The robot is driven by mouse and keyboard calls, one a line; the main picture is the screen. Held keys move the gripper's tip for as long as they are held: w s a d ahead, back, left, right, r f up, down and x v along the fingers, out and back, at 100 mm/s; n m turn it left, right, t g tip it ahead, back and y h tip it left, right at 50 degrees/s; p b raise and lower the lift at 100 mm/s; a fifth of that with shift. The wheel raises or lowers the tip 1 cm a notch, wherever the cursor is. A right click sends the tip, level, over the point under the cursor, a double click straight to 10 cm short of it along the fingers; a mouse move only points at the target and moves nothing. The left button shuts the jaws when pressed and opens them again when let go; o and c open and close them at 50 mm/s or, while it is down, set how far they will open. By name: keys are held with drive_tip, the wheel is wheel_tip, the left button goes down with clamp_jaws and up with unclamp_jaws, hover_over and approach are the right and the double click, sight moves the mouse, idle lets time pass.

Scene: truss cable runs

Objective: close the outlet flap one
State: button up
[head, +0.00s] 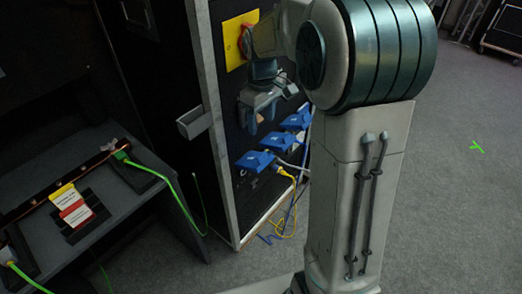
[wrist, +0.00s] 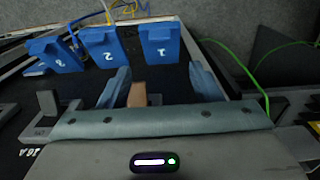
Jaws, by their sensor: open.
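Outlet flap one (wrist: 160,46) is a blue lid marked 1, at the upper right of the row in the wrist view. It stands out from the panel, so it looks open. It appears to be the nearest blue flap (head: 255,161) in the head view. My gripper (wrist: 160,88) is open, with its two blue-grey fingers spread short of flap one and apart from it. In the head view my gripper (head: 257,114) hangs in front of the panel, above and left of the flaps. A small brown piece (wrist: 138,95) shows between the fingers; I cannot tell what it is.
Flap two (wrist: 107,50) and flap three (wrist: 56,56) stand out beside flap one. Yellow and white cables (head: 286,174) hang below the flaps. A grey handle (head: 194,121) juts from the cabinet. A bench (head: 140,205) with green cables stands at left.

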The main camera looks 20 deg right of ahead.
sight(262, 154)
wheel_tip(262, 154, down, 13)
drive_tip(key=shift+r+b, duration=0.1)
drive_tip(key=shift+b, duration=0.2)
